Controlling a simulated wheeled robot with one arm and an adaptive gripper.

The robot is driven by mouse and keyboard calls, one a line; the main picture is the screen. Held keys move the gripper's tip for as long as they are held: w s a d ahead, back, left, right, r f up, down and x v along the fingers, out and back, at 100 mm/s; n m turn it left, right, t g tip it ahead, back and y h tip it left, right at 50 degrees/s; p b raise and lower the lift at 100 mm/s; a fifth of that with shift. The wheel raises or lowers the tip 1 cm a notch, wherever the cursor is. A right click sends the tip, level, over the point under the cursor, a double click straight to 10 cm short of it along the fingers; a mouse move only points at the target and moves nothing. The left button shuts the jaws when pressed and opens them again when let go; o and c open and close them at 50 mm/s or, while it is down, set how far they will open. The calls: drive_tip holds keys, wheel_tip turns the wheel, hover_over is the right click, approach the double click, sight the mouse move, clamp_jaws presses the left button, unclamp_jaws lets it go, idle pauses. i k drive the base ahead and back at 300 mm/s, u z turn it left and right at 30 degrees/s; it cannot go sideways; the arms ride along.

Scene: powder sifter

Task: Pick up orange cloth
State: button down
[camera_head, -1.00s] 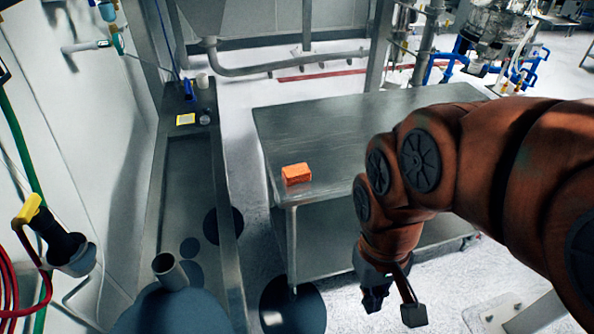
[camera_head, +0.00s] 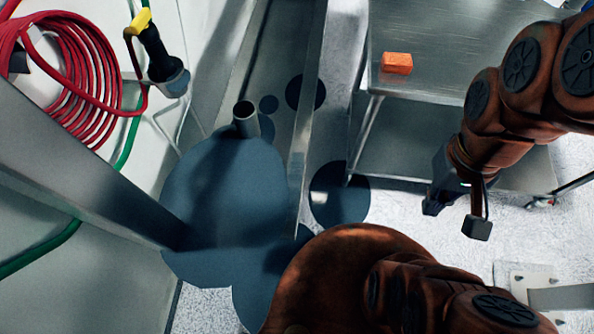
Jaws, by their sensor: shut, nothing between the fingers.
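The orange cloth (camera_head: 397,63) is a small folded block. It lies on the metal table (camera_head: 425,82) near its front left corner, in the upper right of the view. My gripper (camera_head: 428,208) hangs below and to the right of the cloth in the picture, in front of the table's front edge and apart from the cloth. It points downward and is shut with nothing in it. Its fingertips show small and dark.
A metal trough (camera_head: 297,150) runs along the left wall. A short upright pipe (camera_head: 246,118) stands at its near end, by dark round patches. A red hose coil (camera_head: 70,75) and a yellow-handled nozzle (camera_head: 140,22) hang at the left. The tabletop around the cloth is clear.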

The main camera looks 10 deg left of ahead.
sight(392, 63)
drive_tip(key=z, duration=1.6)
drive_tip(key=i, duration=1.45)
drive_tip(key=u, duration=4.1)
